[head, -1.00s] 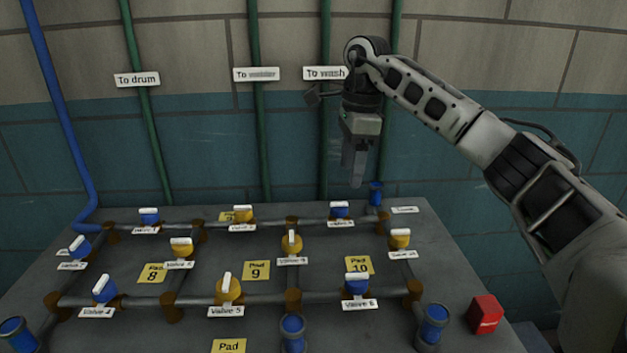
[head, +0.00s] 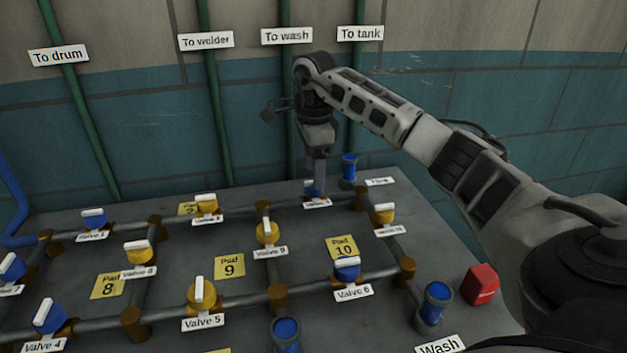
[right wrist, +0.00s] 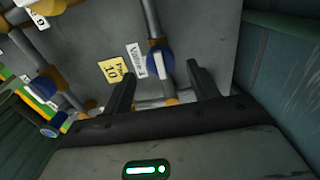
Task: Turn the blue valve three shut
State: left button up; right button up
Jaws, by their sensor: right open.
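Valve three (head: 311,191) is a blue valve on the far pipe at the back of the panel, partly hidden by my right gripper in the head view. Its label (head: 317,203) lies in front of it. My right gripper (head: 316,172) points down just over it. In the right wrist view the blue valve (right wrist: 152,64) with its white handle (right wrist: 159,66) shows between the open fingers of my right gripper (right wrist: 161,72). The handle looks roughly in line with the pipe. I cannot tell whether the fingers touch it. My left gripper is out of view.
Yellow valves stand nearby, one (head: 267,233) in front and one (head: 384,213) to the right. Blue valve 6 (head: 347,268) is nearer. A blue-topped post (head: 349,168) stands close behind right. A red box (head: 481,284) sits at the right. Green pipes rise along the wall.

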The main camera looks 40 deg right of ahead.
jog(key=shift+f, duration=1.6)
jog(key=c, duration=1)
